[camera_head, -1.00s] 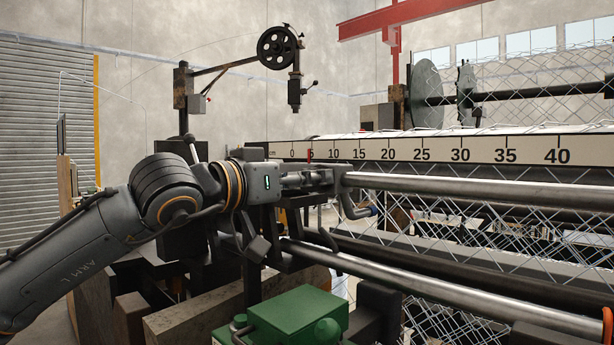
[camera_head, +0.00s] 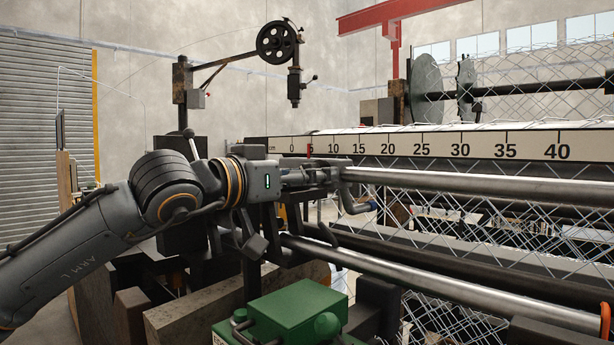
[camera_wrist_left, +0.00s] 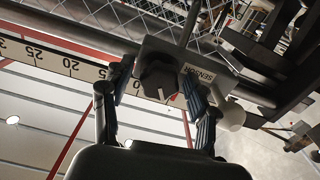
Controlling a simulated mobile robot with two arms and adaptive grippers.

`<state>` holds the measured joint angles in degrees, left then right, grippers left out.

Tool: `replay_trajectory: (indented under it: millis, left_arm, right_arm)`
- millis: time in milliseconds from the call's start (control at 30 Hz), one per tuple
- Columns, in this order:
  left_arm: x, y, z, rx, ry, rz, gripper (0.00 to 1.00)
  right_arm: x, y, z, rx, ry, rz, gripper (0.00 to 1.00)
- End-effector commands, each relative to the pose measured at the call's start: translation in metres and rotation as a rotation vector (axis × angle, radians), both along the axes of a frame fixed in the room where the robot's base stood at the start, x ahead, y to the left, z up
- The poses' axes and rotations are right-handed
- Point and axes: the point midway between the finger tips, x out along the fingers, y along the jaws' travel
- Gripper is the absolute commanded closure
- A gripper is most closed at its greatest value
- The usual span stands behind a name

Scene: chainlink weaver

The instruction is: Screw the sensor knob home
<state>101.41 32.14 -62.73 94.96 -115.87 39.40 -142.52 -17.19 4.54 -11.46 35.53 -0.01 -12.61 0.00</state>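The sensor knob (camera_wrist_left: 158,79) is dark and faceted. In the left wrist view it sits on a grey bracket (camera_wrist_left: 215,80) beside a plate lettered SENSOR (camera_wrist_left: 201,75). My left gripper (camera_wrist_left: 157,88) has its two fingers spread on either side of the knob. A narrow gap shows between the left-hand finger and the knob; contact on the other side is unclear. In the head view my left gripper (camera_head: 318,178) is at the left end of the machine's upper steel bar, and the knob cannot be made out there. My right gripper is not in view.
A numbered scale (camera_head: 440,147) runs behind the steel bar (camera_head: 470,184). Wire mesh (camera_head: 480,220) hangs along the machine. A green box (camera_head: 290,310) stands below my left arm. A white rounded part (camera_wrist_left: 231,115) is close beside the right-hand finger.

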Motion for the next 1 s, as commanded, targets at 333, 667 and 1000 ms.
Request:
replay_trajectory:
  millis: [333,667,1000]
  left_arm:
    - [-0.019,0.021,0.002,-0.002,-0.003,0.003,0.41]
    - [-0.067,0.069,0.000,0.000,-0.001,0.002,0.41]
    - [-0.085,0.085,0.000,0.000,0.000,0.000,0.41]
  right_arm:
    - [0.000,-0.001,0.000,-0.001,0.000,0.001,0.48]
    - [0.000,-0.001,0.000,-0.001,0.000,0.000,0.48]
    - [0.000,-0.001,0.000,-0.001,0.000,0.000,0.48]
